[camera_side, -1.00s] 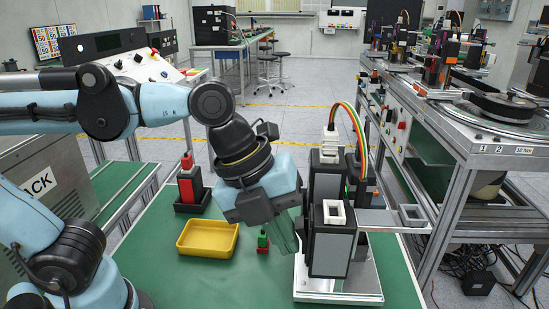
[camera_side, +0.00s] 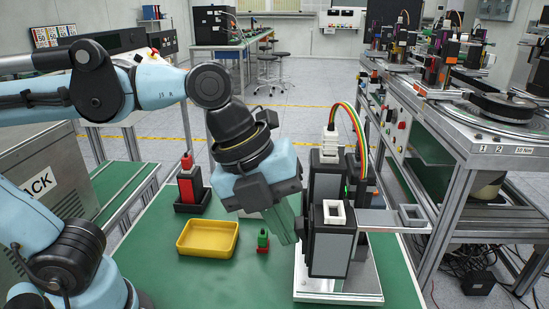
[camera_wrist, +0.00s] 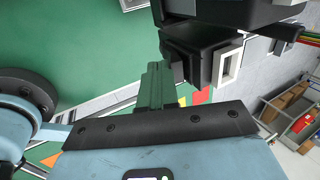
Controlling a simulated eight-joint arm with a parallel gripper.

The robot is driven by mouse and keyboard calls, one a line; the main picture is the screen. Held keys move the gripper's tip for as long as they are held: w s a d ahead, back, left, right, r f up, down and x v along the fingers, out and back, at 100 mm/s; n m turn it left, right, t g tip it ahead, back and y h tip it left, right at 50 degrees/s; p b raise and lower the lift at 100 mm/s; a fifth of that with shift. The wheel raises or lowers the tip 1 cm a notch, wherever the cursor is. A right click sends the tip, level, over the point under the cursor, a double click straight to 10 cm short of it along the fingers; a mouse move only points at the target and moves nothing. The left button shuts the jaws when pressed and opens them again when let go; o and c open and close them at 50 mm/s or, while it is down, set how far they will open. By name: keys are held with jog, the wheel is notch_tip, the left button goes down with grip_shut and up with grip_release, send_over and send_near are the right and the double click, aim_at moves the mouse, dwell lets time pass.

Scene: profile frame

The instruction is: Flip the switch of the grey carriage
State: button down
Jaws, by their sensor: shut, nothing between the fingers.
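The profile-frame unit (camera_side: 312,285) stands on a white base at the right of the green table. Its front block (camera_side: 331,248) has a grey face, black sides and a white-rimmed opening on top; I take this as the grey carriage, but cannot be sure. The block also shows in the wrist view (camera_wrist: 204,50), beyond my fingers. No switch can be made out clearly. My gripper (camera_side: 288,234) is shut and empty, its green fingers pointing down just left of the block. In the wrist view the fingers (camera_wrist: 155,85) are together, with their tips near the block; contact cannot be told.
A yellow tray (camera_side: 182,240) lies left of my gripper. A small green and red piece (camera_side: 262,243) stands between them. A red block in a black holder (camera_side: 190,185) stands behind the tray. A rainbow cable (camera_side: 361,130) arches over the unit's rear. The table's front left is clear.

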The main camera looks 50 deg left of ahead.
jog(key=v, duration=1.1)
jog(key=w+a+f+n+t+y, duration=0.1)
jog(key=a+f+n, duration=0.3)
jog(key=n, duration=0.5)
jog(key=w+a+f+n+t+y, duration=0.1)
jog(key=w+a+f+n, duration=0.3)
jog(key=f+n, duration=0.4)
jog(key=w+a+f+n+t+y, duration=0.1)
jog(key=a+f+n, duration=0.4)
jog(key=n, duration=0.5)
jog(key=shift+w+f+t, duration=0.5)
jog(key=shift+w+f, duration=0.1)
jog(key=shift+w, duration=0.1)
